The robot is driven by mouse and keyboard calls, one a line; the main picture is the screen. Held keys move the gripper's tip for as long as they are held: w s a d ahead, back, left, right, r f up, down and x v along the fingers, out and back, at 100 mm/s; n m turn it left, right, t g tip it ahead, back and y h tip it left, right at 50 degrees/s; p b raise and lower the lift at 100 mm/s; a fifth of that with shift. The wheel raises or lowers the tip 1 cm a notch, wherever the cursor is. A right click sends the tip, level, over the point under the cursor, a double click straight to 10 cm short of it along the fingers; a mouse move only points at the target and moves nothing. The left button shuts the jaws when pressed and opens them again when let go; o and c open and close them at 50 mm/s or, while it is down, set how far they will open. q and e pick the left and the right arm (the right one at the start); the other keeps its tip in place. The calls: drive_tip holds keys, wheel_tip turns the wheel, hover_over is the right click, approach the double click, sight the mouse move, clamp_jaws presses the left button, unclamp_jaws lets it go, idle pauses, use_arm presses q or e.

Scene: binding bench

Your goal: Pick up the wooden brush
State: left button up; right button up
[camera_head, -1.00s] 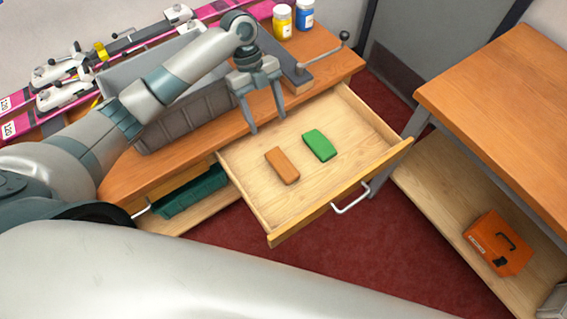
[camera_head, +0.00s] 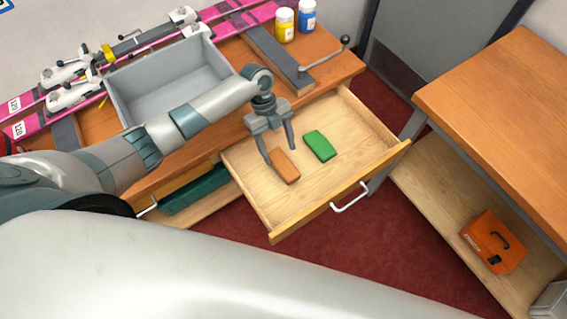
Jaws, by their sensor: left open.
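The wooden brush (camera_head: 283,166) seems to be the plain orange-brown block lying flat in the open drawer (camera_head: 318,187). No bristles show. A green block (camera_head: 319,146) lies beside it to the right, with a small gap between them. My left gripper (camera_head: 279,156) is open, pointing down over the far end of the brown block. One fingertip is at the block's left edge and the other by its right side. I cannot tell whether they touch it. My right gripper is not in view.
A grey bin (camera_head: 128,101), pink skis (camera_head: 238,24), a yellow bottle (camera_head: 285,26) and a blue bottle (camera_head: 307,16) are on the bench. The drawer's front wall has a metal handle (camera_head: 350,198). An orange box (camera_head: 494,243) sits on a low shelf at right.

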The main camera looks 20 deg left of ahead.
sight(283, 163)
use_arm(q)
drive_tip(key=shift+s+d+f, duration=0.1)
drive_tip(key=shift+f, duration=0.35)
drive_tip(key=shift+s+d+f+p, duration=0.25)
drive_tip(key=shift+s+d+p, duration=0.05)
drive_tip(key=shift+p, duration=0.25)
drive_tip(key=p+x, duration=0.1)
drive_tip(key=x, duration=0.2)
drive_tip(key=shift+s+d+f+p, duration=0.2)
drive_tip(key=shift+d+f+p, duration=0.05)
drive_tip(key=shift+p, duration=0.15)
drive_tip(key=shift+f, duration=0.35)
drive_tip(key=shift+f+b, duration=0.2)
drive_tip(key=shift+b, duration=0.1)
drive_tip(key=c, duration=1.2)
